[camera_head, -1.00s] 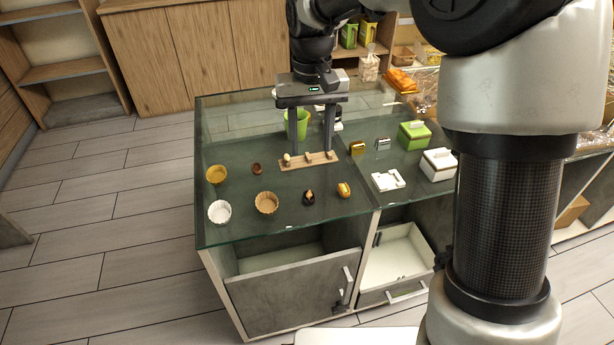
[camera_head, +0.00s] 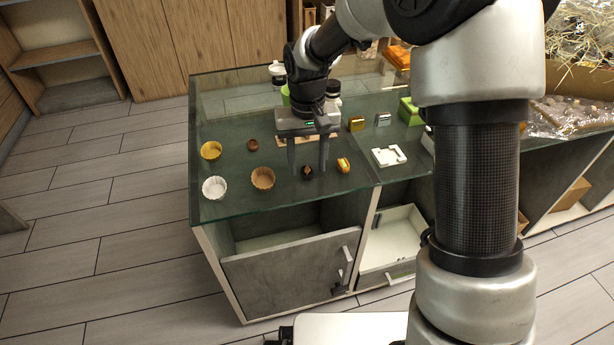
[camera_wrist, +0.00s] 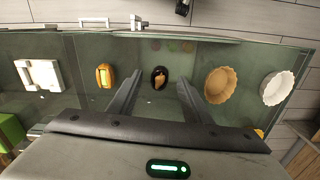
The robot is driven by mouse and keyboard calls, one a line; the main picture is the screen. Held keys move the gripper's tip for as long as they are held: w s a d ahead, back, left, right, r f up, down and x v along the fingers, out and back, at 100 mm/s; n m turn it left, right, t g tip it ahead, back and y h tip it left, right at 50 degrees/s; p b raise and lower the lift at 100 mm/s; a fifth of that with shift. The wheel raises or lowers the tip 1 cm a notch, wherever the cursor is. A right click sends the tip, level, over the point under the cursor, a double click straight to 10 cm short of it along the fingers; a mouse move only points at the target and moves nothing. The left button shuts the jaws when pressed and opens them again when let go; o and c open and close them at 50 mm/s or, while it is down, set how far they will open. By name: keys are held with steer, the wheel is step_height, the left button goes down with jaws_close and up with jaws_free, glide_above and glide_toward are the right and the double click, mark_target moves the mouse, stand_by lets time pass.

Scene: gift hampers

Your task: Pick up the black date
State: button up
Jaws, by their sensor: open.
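The black date (camera_head: 306,172) is a small dark oval with a light tan filling. It lies on the glass counter top (camera_head: 230,205) near the front edge. In the wrist view the black date (camera_wrist: 159,72) shows between and slightly beyond the fingers. My gripper (camera_head: 307,168) is open and empty, pointing down with one finger on either side of the date in the picture. The fingers also show in the wrist view (camera_wrist: 159,90). I cannot tell how high the fingertips are above the glass.
An orange-and-gold sweet (camera_head: 343,165) lies right of the date; a tan paper cup (camera_head: 262,178) is left. A white cup (camera_head: 214,187), yellow cup (camera_head: 211,150) and brown date (camera_head: 252,145) lie farther left. A white tray (camera_head: 388,156) is at right.

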steer(key=shift+f, duration=0.95)
steer(key=c, duration=0.9)
steer(key=shift+o, duration=0.2)
steer(key=shift+r, duration=0.15)
